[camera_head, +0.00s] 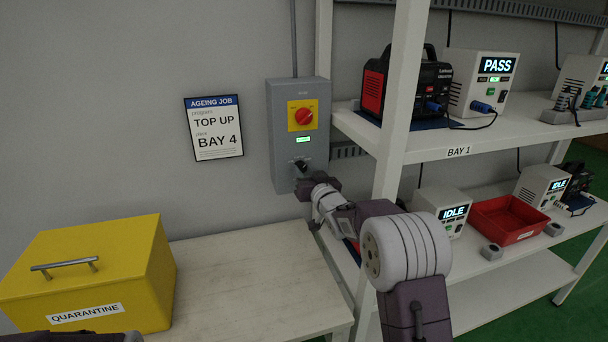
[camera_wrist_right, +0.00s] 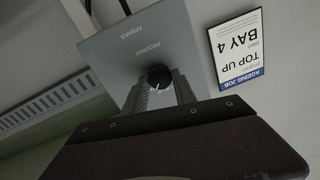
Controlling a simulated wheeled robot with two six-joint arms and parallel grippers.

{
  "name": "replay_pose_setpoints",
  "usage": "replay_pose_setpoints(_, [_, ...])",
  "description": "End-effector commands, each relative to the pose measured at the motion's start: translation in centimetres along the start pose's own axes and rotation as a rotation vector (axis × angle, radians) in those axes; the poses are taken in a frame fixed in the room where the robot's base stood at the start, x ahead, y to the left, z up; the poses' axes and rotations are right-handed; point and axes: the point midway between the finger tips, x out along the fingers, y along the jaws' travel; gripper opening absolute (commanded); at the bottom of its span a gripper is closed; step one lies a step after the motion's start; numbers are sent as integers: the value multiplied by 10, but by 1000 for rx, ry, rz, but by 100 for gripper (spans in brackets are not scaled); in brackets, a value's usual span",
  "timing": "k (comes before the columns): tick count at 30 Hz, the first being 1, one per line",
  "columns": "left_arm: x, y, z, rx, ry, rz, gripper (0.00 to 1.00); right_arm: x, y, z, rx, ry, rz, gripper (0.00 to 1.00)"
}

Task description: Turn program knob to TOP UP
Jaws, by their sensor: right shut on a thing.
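The grey control box (camera_head: 283,120) hangs on the wall, with the black program knob (camera_head: 300,165) on its lower front. My right gripper (camera_head: 303,174) reaches up to the knob from below. In the right wrist view the knob (camera_wrist_right: 159,76) sits between my two finger tips (camera_wrist_right: 161,88), which are shut on it. A pale pointer mark shows on the knob, but the position labels around it are too small to read. The job sheet (camera_head: 214,128) beside the box reads TOP UP and BAY 4; it also shows in the wrist view (camera_wrist_right: 238,47).
A red switch (camera_head: 304,117) on a yellow plate and a small green-lit display (camera_head: 303,139) sit above the knob. A white shelf (camera_head: 425,154) stands close at the right. A yellow QUARANTINE box (camera_head: 85,275) rests on the pale table (camera_head: 235,275); the table's middle is clear.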

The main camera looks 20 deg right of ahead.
Motion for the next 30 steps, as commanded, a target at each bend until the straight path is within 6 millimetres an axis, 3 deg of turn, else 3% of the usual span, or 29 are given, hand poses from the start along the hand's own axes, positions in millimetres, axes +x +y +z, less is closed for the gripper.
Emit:
replay_pose_setpoints(18, [41,-1,4,0,0,0,36,0,-1,2,-519,-30,9,0])
replay_pose_setpoints(30, [56,-1,6,0,0,0,36,0,-2,0,-720,-45,12,0])
